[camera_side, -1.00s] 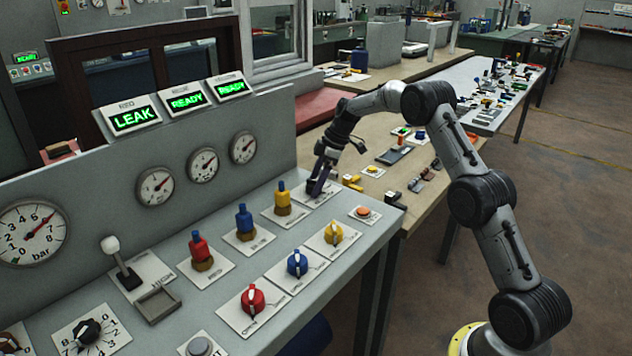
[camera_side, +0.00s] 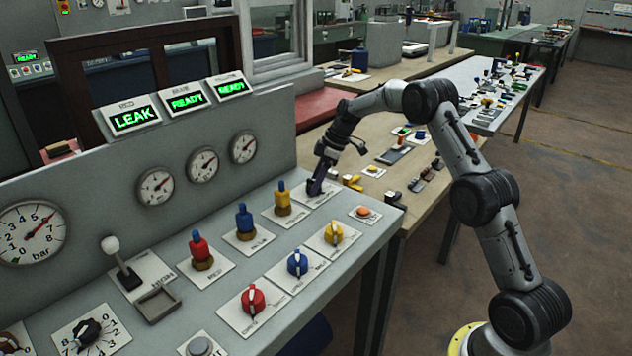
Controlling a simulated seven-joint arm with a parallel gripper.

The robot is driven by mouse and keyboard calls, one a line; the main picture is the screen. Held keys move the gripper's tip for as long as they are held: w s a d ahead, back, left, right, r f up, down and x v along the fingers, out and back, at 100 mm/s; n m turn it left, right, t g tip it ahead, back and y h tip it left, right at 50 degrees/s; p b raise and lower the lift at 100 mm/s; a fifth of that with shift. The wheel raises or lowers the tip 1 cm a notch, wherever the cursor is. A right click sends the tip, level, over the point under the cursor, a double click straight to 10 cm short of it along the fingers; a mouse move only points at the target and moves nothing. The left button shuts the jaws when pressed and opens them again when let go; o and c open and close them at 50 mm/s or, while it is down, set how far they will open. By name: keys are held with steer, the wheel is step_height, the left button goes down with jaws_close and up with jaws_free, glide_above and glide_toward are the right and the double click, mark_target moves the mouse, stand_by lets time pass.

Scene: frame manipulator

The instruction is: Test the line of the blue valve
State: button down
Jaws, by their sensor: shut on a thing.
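The blue valve knob (camera_side: 297,262) has a pale pointer and sits on a white plate between the red knob (camera_side: 253,299) and the yellow knob (camera_side: 333,233). Behind it stands a blue fitting (camera_side: 244,219) with a brass base. The blue line's display (camera_side: 186,102), in the middle, reads READY. My gripper (camera_side: 315,188) is low over a white plate at the panel's right end, beside the yellow fitting (camera_side: 282,199). It is shut on a small dark part at that plate; the fingers mostly hide it. My gripper is apart from the blue valve.
The red line's display (camera_side: 134,116) reads LEAK; the right display (camera_side: 232,88) reads READY. A red fitting (camera_side: 200,250), an orange button (camera_side: 363,211), a white-knobbed lever (camera_side: 119,257) and a large bar gauge (camera_side: 31,234) are on the panel. A bench with small parts adjoins it.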

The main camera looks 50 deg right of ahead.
steer(key=m+h, duration=0.1)
steer(key=m, duration=0.2)
steer(key=shift+s+a+m+t, duration=0.1)
steer(key=shift+a+m+t, duration=0.05)
steer(key=shift+m+t, duration=0.2)
steer(key=shift+m+h, duration=0.8)
steer(key=shift+m, duration=1.25)
steer(key=shift+c, duration=1.1)
jaws_free()
steer(key=shift+r+t, duration=0.1)
steer(key=shift+t, duration=0.15)
steer(key=v, duration=1.3)
steer(key=shift+a+r, duration=0.15)
steer(key=shift+r, duration=0.2)
